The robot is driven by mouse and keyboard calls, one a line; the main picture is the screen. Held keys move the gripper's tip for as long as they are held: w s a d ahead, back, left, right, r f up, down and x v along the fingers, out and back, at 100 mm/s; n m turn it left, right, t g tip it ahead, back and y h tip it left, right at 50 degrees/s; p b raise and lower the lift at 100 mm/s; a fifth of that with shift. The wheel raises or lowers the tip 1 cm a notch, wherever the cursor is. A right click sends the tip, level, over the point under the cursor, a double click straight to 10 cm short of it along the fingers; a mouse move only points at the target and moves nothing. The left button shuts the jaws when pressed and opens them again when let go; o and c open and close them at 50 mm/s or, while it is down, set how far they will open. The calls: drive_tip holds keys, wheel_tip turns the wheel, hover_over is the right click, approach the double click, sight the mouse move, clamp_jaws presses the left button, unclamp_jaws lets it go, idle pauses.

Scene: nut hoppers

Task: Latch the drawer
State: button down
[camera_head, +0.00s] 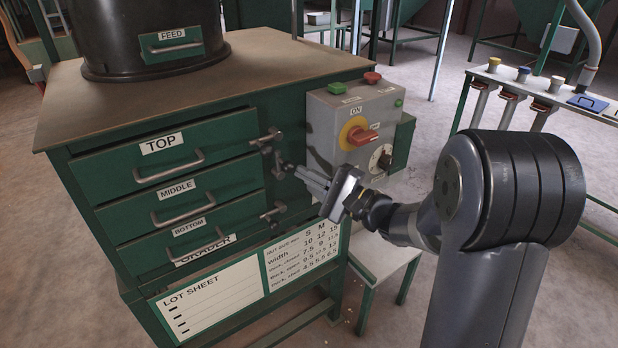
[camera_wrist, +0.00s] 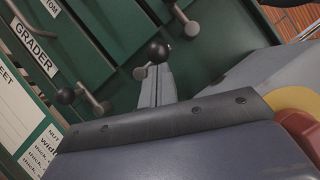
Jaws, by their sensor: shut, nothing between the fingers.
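The green cabinet has three drawers, labelled TOP (camera_head: 228,131), MIDDLE (camera_head: 235,180) and BOTTOM (camera_head: 140,257), each with a bar handle. Metal latches with dark ball knobs sit along their right edge: a top latch (camera_head: 267,140), a middle latch (camera_head: 281,167) and a bottom latch (camera_head: 273,212). My gripper (camera_head: 302,174) is shut and empty, its tips close to the middle latch. In the wrist view my gripper (camera_wrist: 156,72) points at the middle latch's ball knob (camera_wrist: 158,50); I cannot tell whether they touch. The bottom latch (camera_wrist: 92,101) shows to the left there.
A grey control box (camera_head: 335,112) with a red-and-yellow switch (camera_head: 358,135) stands just right of the latches, close to my gripper. A black feed drum (camera_head: 110,25) stands on the cabinet top. A small white stool (camera_head: 375,258) is below my arm.

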sight(284, 170)
drive_tip(key=shift+n+b, duration=0.4)
drive_tip(key=s+a+n+h+b, duration=0.1)
drive_tip(key=n+h+b, duration=0.1)
drive_tip(key=n+b, duration=0.2)
drive_tip(key=s+a+n+g+h+b, duration=0.1)
drive_tip(key=a+n+h+b, duration=0.1)
drive_tip(key=n+b, duration=0.2)
drive_tip(key=s+a+n+h+b, duration=0.1)
drive_tip(key=n+h+b, duration=0.2)
drive_tip(key=b, duration=0.3)
drive_tip(key=shift+a+n+g, duration=0.3)
drive_tip(key=shift+n, duration=0.5)
drive_tip(key=shift+b, duration=0.4)
drive_tip(key=shift+r, duration=0.15)
